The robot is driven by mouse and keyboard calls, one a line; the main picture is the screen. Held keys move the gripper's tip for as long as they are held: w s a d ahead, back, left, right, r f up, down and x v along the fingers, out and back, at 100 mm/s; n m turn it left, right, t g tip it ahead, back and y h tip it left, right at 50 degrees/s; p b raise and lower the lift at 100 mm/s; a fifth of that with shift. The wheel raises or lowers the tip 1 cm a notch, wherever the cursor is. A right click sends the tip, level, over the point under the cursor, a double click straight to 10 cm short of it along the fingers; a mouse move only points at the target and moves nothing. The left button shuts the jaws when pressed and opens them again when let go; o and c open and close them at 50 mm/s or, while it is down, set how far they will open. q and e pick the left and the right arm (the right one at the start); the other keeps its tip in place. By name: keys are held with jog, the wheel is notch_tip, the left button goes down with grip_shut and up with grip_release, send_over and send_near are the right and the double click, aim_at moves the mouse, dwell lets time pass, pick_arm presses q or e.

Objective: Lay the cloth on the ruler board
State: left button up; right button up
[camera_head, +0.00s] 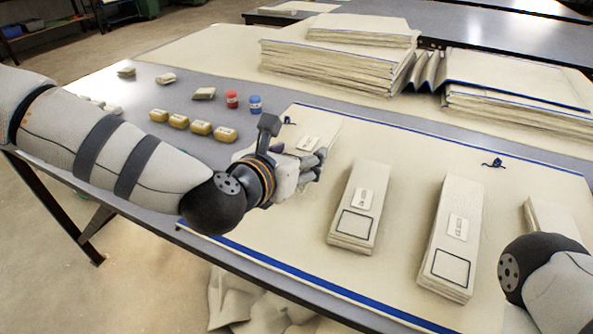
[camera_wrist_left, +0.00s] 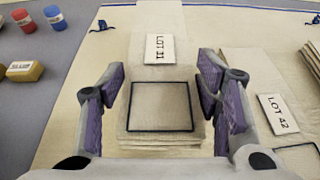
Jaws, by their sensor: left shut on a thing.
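A folded cream cloth stack (camera_wrist_left: 162,105) with a white lot label and a dark square outline lies between the fingers of my left gripper (camera_wrist_left: 163,88). In the head view, my left gripper (camera_head: 308,170) partly hides this stack (camera_head: 318,132). The stack is over a large cream sheet (camera_head: 400,150) with blue edges on the table. I cannot tell which surface is the ruler board. My right arm shows at the lower right, but its gripper is out of view.
Labelled folded stacks (camera_head: 359,205) (camera_head: 452,235) lie to the right, with another (camera_head: 550,215) beside my right arm. Yellow blocks (camera_head: 202,127), a red jar (camera_head: 232,99) and a blue jar (camera_head: 255,104) stand at left. Large cloth piles (camera_head: 335,65) fill the back.

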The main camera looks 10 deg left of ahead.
pick_arm(q)
jog(key=shift+f, duration=1.5)
jog(key=shift+f, duration=0.1)
jog(key=shift+f+b, duration=0.2)
jog(key=shift+b, duration=0.15)
jog(key=o, duration=1.2)
jog(key=shift+r, duration=0.1)
jog(key=shift+o, duration=0.2)
